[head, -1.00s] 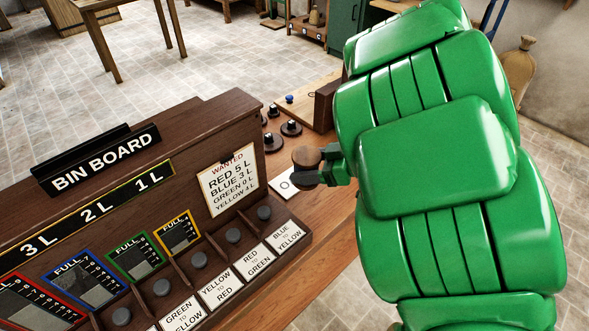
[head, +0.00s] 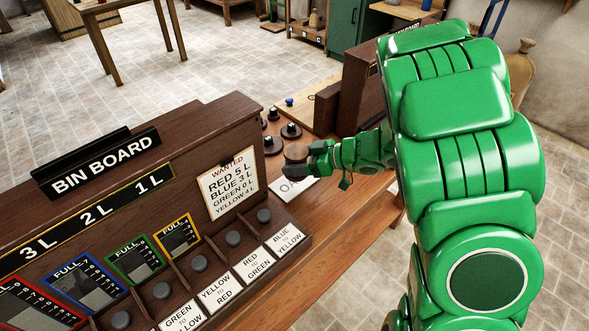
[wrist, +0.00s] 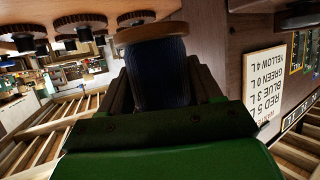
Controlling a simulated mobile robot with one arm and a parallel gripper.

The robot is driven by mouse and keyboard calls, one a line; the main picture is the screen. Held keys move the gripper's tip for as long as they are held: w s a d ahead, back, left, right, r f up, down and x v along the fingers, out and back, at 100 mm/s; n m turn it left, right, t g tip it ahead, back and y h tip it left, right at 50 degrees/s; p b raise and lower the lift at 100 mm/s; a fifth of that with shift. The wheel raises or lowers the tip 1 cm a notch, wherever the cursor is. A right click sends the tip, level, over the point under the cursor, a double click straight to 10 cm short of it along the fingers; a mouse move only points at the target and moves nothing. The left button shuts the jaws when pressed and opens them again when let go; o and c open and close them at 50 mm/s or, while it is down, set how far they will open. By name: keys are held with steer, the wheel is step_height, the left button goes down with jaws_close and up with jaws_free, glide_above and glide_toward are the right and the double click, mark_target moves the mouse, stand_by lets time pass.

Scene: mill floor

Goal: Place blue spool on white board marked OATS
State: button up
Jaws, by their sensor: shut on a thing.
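My gripper (head: 312,156) is shut on the blue spool. In the head view only the spool's brown wooden end (head: 297,152) shows clearly, at the fingertips. In the wrist view its dark blue thread (wrist: 160,75) sits between the fingers, with a round wooden flange (wrist: 150,32) beyond. A white board (head: 293,188) lies on the bench just below the gripper in the head view. An "O" shows on it; the rest of its lettering is hidden or too small to read. The spool appears held above the bench, near the board's far edge.
The dark bin board (head: 215,120) with its WANTED sheet (head: 229,182) stands close left of the gripper. Several dark round pieces with black knobs (head: 291,131) sit just behind. A dark wooden block (head: 327,107) stands behind right. Bare bench (head: 345,210) lies to the right.

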mark_target(294, 163)
steer(key=shift+w+a+f, duration=0.15)
steer(key=shift+w+f, duration=0.35)
steer(key=shift+f, duration=0.2)
steer(key=shift+w+a+f, duration=0.15)
steer(key=shift+w+f, duration=0.35)
steer(key=shift+f, duration=1.5)
steer(key=shift+f, duration=0.1)
steer(key=o, duration=1.1)
steer(key=shift+v, duration=6.05)
